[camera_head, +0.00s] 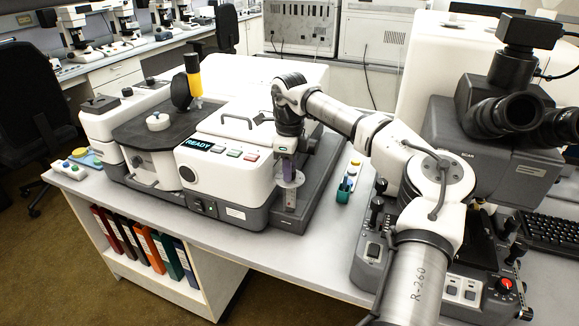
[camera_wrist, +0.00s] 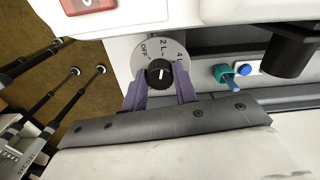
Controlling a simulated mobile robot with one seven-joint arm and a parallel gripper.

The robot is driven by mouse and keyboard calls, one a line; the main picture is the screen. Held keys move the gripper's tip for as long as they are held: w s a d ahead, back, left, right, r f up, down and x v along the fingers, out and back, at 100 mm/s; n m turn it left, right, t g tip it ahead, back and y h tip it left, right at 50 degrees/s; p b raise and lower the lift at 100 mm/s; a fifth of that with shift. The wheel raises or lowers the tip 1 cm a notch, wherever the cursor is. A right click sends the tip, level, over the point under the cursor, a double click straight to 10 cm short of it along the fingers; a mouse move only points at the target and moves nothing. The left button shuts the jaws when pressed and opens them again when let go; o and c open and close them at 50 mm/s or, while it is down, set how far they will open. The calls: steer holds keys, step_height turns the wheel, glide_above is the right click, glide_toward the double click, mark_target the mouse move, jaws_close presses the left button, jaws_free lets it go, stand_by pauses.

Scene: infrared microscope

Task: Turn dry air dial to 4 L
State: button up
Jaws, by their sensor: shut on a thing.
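The dry air dial has a round grey plate (camera_wrist: 177,49) marked OFF, 2 L and 4 L, with a black knob (camera_wrist: 159,74) at its middle. In the wrist view the knob's white line stands nearly upright, close to the 2 L mark; the 4 L mark lies to its right. My gripper (camera_wrist: 161,86) has its purple fingers on both sides of the knob and is shut on it. In the head view my gripper (camera_head: 289,166) reaches down to the plate (camera_head: 291,181) at the microscope's front right; the knob is hidden there.
The white microscope housing (camera_head: 222,178) with its READY display stands left of the dial. A teal holder (camera_head: 343,194) with small items stands on the bench to the right. A control unit with joysticks and an eyepiece microscope (camera_head: 490,150) stand farther right.

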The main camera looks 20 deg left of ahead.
steer(key=m, duration=0.5)
steer(key=shift+m, duration=0.3)
steer(key=shift+m+b, duration=0.35)
steer(key=shift+m, duration=1.75)
steer(key=o, duration=1)
steer(key=shift+c, duration=0.2)
steer(key=shift+r, duration=0.1)
step_height(320, 180, up, 14)
steer(key=b, duration=0.1)
steer(key=shift+b, duration=0.3)
